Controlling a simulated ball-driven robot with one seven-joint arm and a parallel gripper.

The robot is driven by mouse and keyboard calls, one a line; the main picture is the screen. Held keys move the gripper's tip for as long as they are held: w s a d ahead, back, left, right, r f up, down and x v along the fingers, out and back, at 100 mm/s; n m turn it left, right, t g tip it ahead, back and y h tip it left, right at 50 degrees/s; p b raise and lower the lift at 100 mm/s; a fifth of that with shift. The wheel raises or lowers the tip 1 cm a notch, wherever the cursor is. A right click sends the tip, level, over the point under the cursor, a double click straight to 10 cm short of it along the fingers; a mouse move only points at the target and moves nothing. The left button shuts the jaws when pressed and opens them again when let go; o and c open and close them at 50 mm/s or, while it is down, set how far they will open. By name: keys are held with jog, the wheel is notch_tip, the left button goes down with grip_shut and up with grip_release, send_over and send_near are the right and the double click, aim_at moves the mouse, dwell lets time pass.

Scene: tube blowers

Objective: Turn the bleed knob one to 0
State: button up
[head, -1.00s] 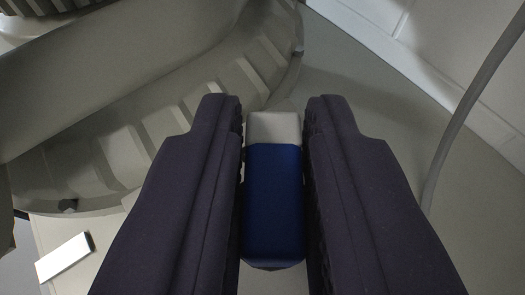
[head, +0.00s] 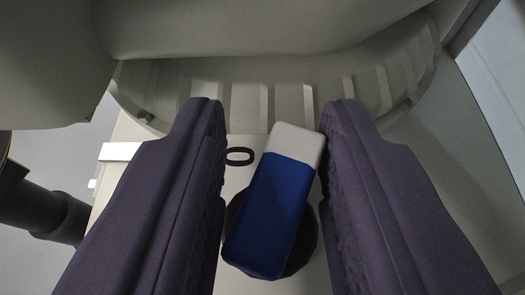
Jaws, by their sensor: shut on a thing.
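The bleed knob (head: 268,215) is a blue bar with a pale grey-white tip, on a dark round base (head: 308,235). It stands between the two dark purple fingers of my gripper (head: 272,108). The knob lies slanted between them, its pale tip up and to the right near the right finger and its lower end near the left finger. My gripper is shut on it corner to corner, with wedge-shaped gaps beside it. A black 0 mark (head: 240,156) is printed on the pale panel, left of the pale tip. The tip points to the right of the mark. The fingers hide part of the base.
A large beige ribbed housing (head: 270,90) curves just beyond the fingertips, with a smooth beige body (head: 260,30) above it. A white plate (head: 120,151) and a dark pipe (head: 45,210) are at left.

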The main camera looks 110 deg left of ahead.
jog(key=shift+w, duration=0.1)
dwell(0.3)
jog(key=o, duration=0.7)
jog(key=shift+o, duration=1.4)
jog(key=shift+w, duration=0.2)
jog(key=shift+s, duration=0.1)
jog(key=shift+d, duration=0.2)
jog(key=b+v, duration=0.2)
jog(key=v, duration=0.5)
jog(key=shift+w+d, duration=0.15)
jog(key=shift+w, duration=0.15)
